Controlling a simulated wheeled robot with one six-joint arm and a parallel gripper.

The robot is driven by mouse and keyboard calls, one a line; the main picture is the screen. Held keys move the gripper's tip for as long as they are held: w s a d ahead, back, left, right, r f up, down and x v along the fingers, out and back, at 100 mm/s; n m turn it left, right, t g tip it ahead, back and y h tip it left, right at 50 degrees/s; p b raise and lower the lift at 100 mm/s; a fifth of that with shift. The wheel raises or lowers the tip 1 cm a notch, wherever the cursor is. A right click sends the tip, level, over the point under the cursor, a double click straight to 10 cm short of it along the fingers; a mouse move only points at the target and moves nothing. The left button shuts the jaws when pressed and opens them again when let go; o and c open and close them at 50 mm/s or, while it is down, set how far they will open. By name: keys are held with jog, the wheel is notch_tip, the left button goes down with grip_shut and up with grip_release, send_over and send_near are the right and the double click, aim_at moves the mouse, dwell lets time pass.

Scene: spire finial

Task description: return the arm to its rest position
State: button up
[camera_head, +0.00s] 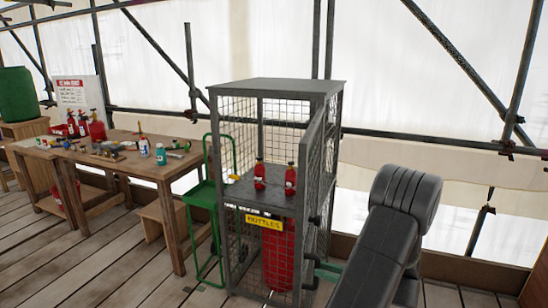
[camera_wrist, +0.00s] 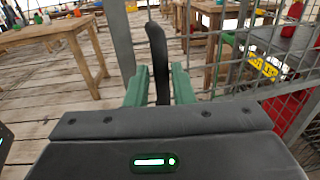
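My gripper (camera_head: 324,270) is at the lower right of the wire cage (camera_head: 277,86) in the head view, beside its door (camera_head: 313,165), which stands ajar. In the wrist view my gripper (camera_wrist: 159,80) shows two green fingers spread apart. A dark curved handle (camera_wrist: 156,45) rises between them, with narrow gaps at its sides; I cannot tell whether either finger touches it. My arm (camera_head: 385,245) reaches in from the lower right.
The cage holds two small red bottles (camera_head: 260,174) on a shelf and a large red cylinder (camera_head: 277,255) below. Plank floor (camera_head: 85,275) is clear at the front left.

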jog(key=shift+x, duration=1.7)
jog(key=shift+r, duration=0.1)
